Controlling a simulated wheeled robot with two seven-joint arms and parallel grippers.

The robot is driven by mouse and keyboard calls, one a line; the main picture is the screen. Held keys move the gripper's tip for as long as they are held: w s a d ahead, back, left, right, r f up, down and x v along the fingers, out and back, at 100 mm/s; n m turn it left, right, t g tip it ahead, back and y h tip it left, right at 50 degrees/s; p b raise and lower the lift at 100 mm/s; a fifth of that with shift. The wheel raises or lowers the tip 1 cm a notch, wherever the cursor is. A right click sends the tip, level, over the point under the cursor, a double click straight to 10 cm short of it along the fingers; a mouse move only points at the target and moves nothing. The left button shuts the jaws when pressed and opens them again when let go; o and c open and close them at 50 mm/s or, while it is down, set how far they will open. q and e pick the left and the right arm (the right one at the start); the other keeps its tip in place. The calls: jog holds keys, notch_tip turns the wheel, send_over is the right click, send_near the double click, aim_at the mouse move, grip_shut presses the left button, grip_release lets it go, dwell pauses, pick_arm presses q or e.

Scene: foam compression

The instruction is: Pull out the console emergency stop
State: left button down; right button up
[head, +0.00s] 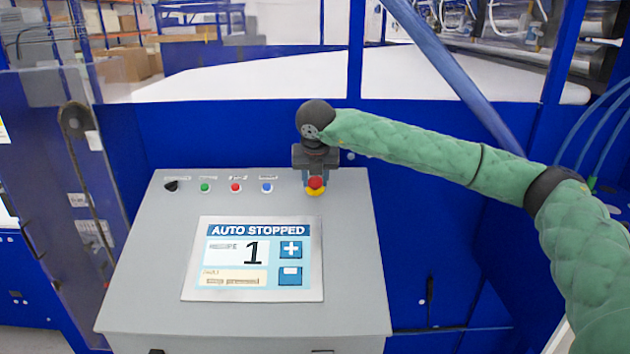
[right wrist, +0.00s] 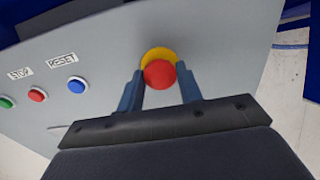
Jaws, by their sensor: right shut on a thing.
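The emergency stop (head: 315,183) is a red mushroom button on a yellow base at the top right of the grey console (head: 150,290). It also shows in the right wrist view (right wrist: 159,74), with the yellow base behind the red head. My left gripper is in neither view.
A black switch (head: 171,186) and green (head: 205,187), red (head: 236,187) and blue (head: 267,187) buttons line the console's top edge. A screen (head: 254,258) reads "AUTO STOPPED". A blue machine frame (head: 240,130) stands behind. A clear panel (head: 75,150) is at left.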

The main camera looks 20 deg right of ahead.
dwell(0.3)
jog(key=shift+s+r, duration=0.1)
jog(key=shift+r, duration=0.2)
jog(key=o, duration=1.3)
jog(key=shift+s, duration=0.1)
jog(key=shift+c, duration=0.2)
jog(key=o, duration=0.8)
jog(key=shift+c, duration=0.2)
jog(key=b+v, duration=0.1)
jog(key=v, duration=0.6)
jog(key=shift+r, duration=0.1)
